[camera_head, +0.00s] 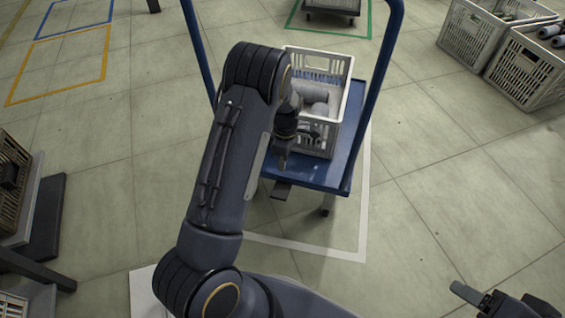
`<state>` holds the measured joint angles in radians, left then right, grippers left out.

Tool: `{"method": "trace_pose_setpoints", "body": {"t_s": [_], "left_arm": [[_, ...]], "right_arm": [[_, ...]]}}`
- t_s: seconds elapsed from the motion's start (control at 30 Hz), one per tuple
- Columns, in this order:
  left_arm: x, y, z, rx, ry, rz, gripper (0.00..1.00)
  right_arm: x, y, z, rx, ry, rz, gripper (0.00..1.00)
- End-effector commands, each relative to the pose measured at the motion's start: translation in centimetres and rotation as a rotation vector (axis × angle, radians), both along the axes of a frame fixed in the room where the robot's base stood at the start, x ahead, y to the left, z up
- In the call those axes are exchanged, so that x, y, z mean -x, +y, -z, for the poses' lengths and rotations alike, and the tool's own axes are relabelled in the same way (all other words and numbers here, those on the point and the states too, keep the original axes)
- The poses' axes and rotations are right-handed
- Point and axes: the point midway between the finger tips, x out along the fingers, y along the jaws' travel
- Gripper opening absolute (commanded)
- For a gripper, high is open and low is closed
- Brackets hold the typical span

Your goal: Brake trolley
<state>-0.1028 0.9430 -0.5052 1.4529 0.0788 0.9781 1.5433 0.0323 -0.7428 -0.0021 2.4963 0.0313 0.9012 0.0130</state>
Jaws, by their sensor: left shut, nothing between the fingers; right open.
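The blue trolley (333,178) stands inside a white floor outline, its tall blue handle frame (381,62) rising on both sides. A small dark pedal-like plate (281,190) sticks out low at the trolley's near edge. My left gripper (283,162) is shut and empty. It points down over the near left corner of the trolley, just above the plate in the picture; I cannot tell whether they touch. My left arm hides the trolley's left part. My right gripper (472,295) is open and empty at the lower right, away from the trolley.
A white crate (341,92) with grey bobbins rides on the trolley. More crates (473,43) stand at the upper right. A dark cart (331,8) sits at the top in a green outline. Racks with crates (15,200) line the left edge. The floor right of the trolley is clear.

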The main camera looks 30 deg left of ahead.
Motion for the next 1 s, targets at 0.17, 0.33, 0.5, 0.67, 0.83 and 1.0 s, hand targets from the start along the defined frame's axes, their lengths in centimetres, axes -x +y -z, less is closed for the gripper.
{"method": "trace_pose_setpoints", "body": {"t_s": [0.17, 0.33, 0.5, 0.67, 0.83, 1.0], "left_arm": [[1.0, -0.2, 4.5, 0.0, 0.003, -0.001, 0.0], [1.7, -0.4, 7.6, 0.0, 0.002, 0.0, 0.0], [2.2, -0.4, 9.3, 0.0, 0.001, -0.001, 0.0], [2.3, -0.5, 9.9, 0.0, 0.0, -0.001, 0.0], [2.3, -0.5, 9.8, 0.0, 0.0, -0.001, 0.0], [2.3, -0.5, 9.8, 0.0, 0.0, 0.0, 0.0]], "right_arm": [[0.0, 0.0, 2.2, 0.0, 0.0, 0.0, 0.64], [0.0, 0.0, 3.6, 0.0, 0.0, 0.0, 0.64], [0.0, 0.0, 4.4, 0.0, 0.0, 0.0, 0.64], [0.0, 0.0, 4.6, 0.0, 0.0, 0.0, 0.64], [0.0, 0.0, 4.6, 0.0, 0.0, 0.0, 0.64], [0.0, 0.0, 4.6, 0.0, 0.0, 0.0, 0.64]]}}
